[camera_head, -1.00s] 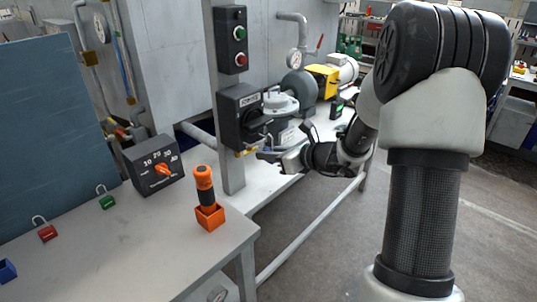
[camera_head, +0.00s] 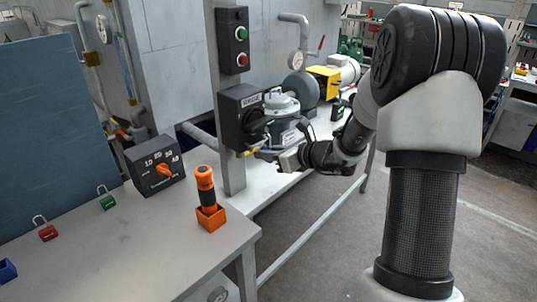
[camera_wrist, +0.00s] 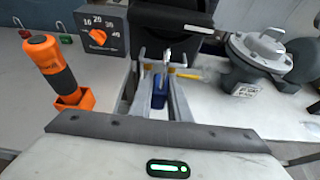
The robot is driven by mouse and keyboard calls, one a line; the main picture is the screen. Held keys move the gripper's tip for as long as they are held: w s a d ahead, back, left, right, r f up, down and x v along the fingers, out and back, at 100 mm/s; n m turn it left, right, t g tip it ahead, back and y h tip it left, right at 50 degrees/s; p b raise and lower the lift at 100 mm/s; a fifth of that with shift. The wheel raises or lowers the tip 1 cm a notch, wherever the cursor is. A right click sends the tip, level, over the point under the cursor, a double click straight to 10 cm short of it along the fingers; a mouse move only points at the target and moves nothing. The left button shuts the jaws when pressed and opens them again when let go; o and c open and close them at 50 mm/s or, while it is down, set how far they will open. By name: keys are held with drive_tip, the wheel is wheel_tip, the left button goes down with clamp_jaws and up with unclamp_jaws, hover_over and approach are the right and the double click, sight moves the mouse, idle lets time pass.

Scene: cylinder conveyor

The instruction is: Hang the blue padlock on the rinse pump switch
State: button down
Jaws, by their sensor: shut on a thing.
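The switch is a black box with a rotary handle (camera_head: 240,110) on the grey post in the head view. Its underside fills the top of the wrist view (camera_wrist: 175,18). My gripper (camera_head: 266,154) is just below and right of this box. In the wrist view my gripper's two fingers (camera_wrist: 166,70) reach toward the box, shut on the blue padlock (camera_wrist: 159,92). The padlock's metal shackle points toward the switch's lower part. I cannot tell whether the shackle passes through anything there. The blue padlock is not clear in the head view.
A grey pump (camera_wrist: 258,62) stands right of the switch.

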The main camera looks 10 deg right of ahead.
drive_tip(key=shift+w+a, duration=0.6)
drive_tip(key=shift+w, duration=0.2)
drive_tip(key=shift+w+a+r+b, duration=0.35)
drive_tip(key=shift+a+r+b, duration=0.05)
drive_tip(key=shift+a+r, duration=0.2)
idle(0.8)
drive_tip(key=shift+s+d+f, duration=0.35)
drive_tip(key=shift+d, duration=0.1)
idle(0.3)
drive_tip(key=shift+s, duration=0.1)
drive_tip(key=shift+s+d+f, duration=0.2)
drive_tip(key=shift+s+d, duration=1.2)
drive_tip(key=shift+s, duration=0.2)
drive_tip(key=shift+s+d, duration=0.6)
drive_tip(key=shift+s, duration=0.2)
drive_tip(key=shift+s, duration=0.1)
